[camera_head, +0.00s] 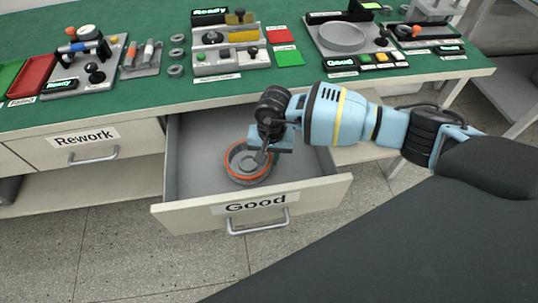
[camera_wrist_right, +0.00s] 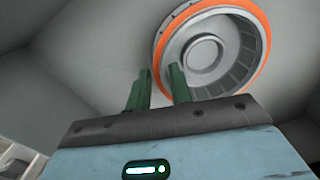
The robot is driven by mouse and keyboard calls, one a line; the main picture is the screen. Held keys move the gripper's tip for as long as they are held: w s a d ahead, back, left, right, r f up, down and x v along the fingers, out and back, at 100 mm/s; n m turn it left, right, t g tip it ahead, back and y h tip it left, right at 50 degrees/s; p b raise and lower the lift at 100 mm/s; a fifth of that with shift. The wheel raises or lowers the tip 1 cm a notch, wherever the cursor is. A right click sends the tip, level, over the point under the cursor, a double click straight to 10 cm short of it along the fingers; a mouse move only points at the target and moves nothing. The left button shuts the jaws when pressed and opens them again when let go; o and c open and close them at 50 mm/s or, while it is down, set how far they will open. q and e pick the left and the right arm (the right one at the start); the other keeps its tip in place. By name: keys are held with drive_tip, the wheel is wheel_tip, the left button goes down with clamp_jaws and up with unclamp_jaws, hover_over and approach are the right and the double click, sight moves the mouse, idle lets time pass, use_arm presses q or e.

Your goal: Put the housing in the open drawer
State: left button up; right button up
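The housing (camera_head: 247,162) is a round grey ring-shaped part with an orange rim, inside the open drawer marked "Good" (camera_head: 171,165). It appears to lie on the drawer floor. My right gripper (camera_head: 262,154) points down over the housing's upper right side. In the right wrist view the housing (camera_wrist_right: 204,52) lies just beyond the two green fingers (camera_wrist_right: 160,78). The fingers stand apart with a visible gap, at the near edge of the rim; whether they touch it is unclear. My left gripper is not in view.
A shut drawer marked "Rework" (camera_head: 88,141) is left of the open one. The green-topped table (camera_head: 143,92) above carries fixtures, several loose rings, red and green tiles, and a red tray (camera_head: 33,77). The drawer has free floor around the housing.

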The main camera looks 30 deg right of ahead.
drive_tip(key=shift+o, duration=1)
drive_tip(key=shift+r, duration=0.55)
wheel_tip(320, 180, up, 11)
drive_tip(key=shift+s+d+r+p, duration=0.15)
drive_tip(key=shift+d+p, duration=0.1)
drive_tip(key=shift+p, duration=0.15)
